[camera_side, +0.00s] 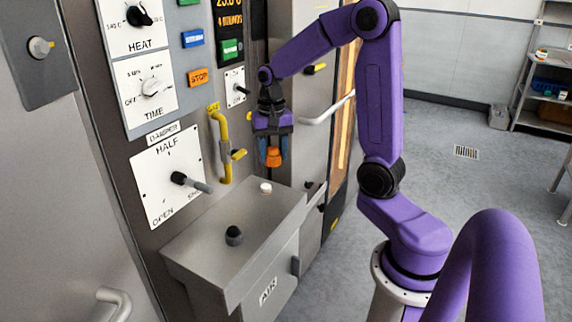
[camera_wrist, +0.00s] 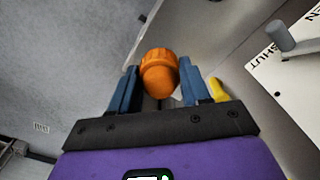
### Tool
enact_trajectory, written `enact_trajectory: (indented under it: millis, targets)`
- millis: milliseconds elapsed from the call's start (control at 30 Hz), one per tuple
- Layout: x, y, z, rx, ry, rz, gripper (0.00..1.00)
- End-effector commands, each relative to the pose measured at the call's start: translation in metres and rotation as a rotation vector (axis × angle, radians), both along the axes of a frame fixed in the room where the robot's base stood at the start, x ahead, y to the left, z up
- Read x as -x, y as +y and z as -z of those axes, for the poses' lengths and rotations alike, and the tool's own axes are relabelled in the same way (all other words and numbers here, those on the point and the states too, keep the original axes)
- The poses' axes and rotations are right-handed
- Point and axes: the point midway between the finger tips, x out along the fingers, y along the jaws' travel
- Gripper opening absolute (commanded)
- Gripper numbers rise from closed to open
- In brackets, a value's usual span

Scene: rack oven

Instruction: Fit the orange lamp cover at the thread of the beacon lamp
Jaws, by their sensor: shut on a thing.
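The orange lamp cover (camera_side: 273,157) is held between the blue fingers of my gripper (camera_side: 272,150), which points down in the side view. In the wrist view the cover (camera_wrist: 159,73), with a ribbed band and a rounded end, sits between the fingertips of my gripper (camera_wrist: 159,80). The cover hangs in the air above the grey box, apart from it. A small white round fitting (camera_side: 265,187) stands on the box top, below and slightly left of the cover. It may be the beacon lamp; its thread is too small to make out.
The grey box (camera_side: 205,252) also bears a dark round knob (camera_side: 234,236) nearer the camera. A yellow handle (camera_side: 221,145) on the panel is close left of my gripper. A lever (camera_side: 191,182) sticks out from the HALF/OPEN plate. Open floor lies to the right.

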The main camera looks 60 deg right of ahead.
Motion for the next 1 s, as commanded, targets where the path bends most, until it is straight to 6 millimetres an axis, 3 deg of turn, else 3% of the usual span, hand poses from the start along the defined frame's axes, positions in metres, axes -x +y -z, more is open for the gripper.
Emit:
enact_trajectory:
  millis: [200,400,700,1000]
  targets:
    - [-0.053,-0.045,0.003,-0.001,0.002,0.036,0.18]
    - [-0.08,-0.077,0.008,-0.001,0.001,0.054,0.18]
    - [-0.102,-0.114,0.018,-0.001,0.001,0.074,0.18]
    - [-0.1,-0.111,0.079,-0.002,0.005,0.071,0.18]
